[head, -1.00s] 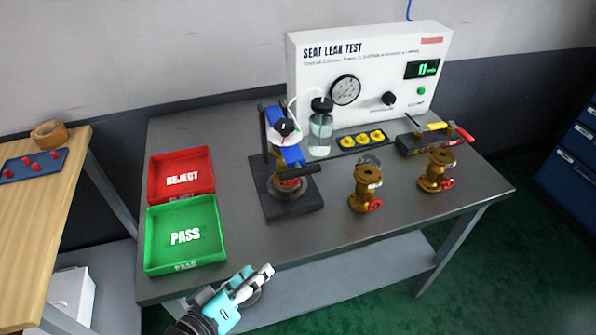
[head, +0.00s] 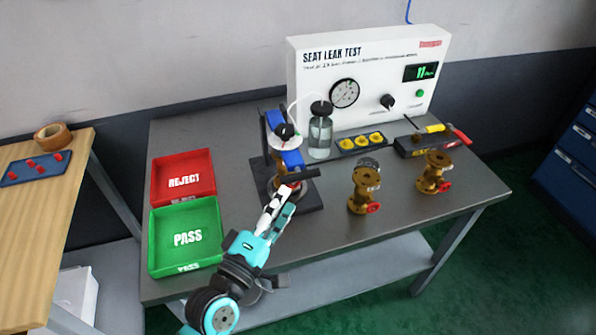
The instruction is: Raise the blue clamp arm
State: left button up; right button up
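The blue clamp arm (head: 291,158) is on a black test fixture (head: 300,204) and slopes down toward the front, ending in a black crossbar handle (head: 303,174). A brass valve body (head: 283,188) sits beneath it, partly hidden. My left gripper (head: 289,195) reaches up from the lower left. Its white and teal fingers look parted, with the tips just below and in front of the handle. I see nothing held between them, and contact with the handle cannot be told. My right gripper is not in view.
A green PASS tray (head: 216,258) and a red REJECT tray (head: 184,162) lie to the left. A clear bottle (head: 320,135) stands close behind the fixture. Two brass valves (head: 364,188) (head: 435,172) stand to the right. The SEAT LEAK TEST panel (head: 365,75) stands behind.

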aim_at(298, 174)
pick_arm(q)
jog(key=x, duration=0.7)
jog(key=shift+w+d+p, duration=0.1)
jog(key=shift+p, duration=0.3)
jog(key=c, duration=0.8)
grip_shut()
jog(key=shift+r, duration=0.1)
